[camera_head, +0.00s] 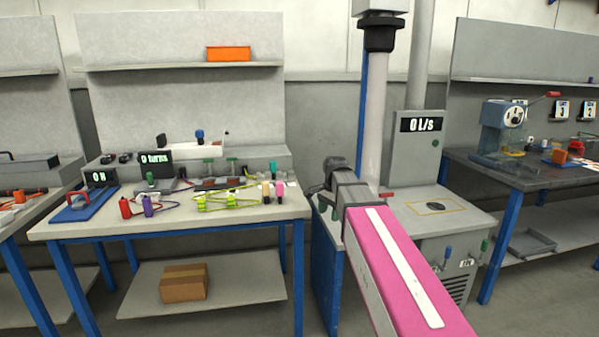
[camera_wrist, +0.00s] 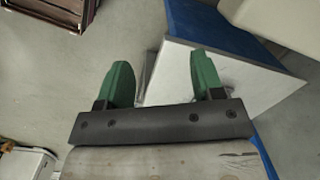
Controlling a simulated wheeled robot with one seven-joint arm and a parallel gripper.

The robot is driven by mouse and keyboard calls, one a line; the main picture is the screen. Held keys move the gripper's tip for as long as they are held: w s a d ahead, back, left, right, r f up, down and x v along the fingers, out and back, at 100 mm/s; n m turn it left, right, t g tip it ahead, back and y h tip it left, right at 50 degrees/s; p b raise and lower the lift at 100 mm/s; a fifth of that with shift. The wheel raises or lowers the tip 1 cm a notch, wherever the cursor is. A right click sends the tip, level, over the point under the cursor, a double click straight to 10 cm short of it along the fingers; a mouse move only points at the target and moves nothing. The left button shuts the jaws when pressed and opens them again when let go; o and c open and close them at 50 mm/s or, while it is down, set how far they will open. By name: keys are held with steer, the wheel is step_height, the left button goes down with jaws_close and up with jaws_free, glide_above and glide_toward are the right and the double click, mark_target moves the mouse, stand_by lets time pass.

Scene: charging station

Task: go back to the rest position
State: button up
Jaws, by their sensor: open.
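My gripper (camera_wrist: 163,84) shows in the wrist view with its two green fingers wide apart and nothing between them. Below and beyond the fingers are the grey floor and a pale tabletop corner (camera_wrist: 235,80) with a blue side. In the head view my pink and dark arm reaches forward between the left workbench and the grey machine.
The left workbench (camera_head: 180,222) holds displays, cables and small coloured tools. A grey cabinet with a "0 L/s" display (camera_head: 421,124) stands right of my arm. A right bench (camera_head: 490,178) carries a blue device (camera_head: 503,125). A cardboard box (camera_head: 184,283) sits on the lower shelf.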

steer(key=s+d+f+n, duration=0.4)
steer(key=s+f, duration=0.4)
steer(key=f, duration=0.3)
steer(key=s+d+f+n+h, duration=0.1)
steer(key=s+d+f+n, duration=0.3)
steer(key=s+f, duration=0.5)
step_height(320, 180, down, 3)
steer(key=shift+s+r+n, duration=0.1)
steer(key=shift+s+n, duration=0.15)
steer(key=shift+n, duration=0.95)
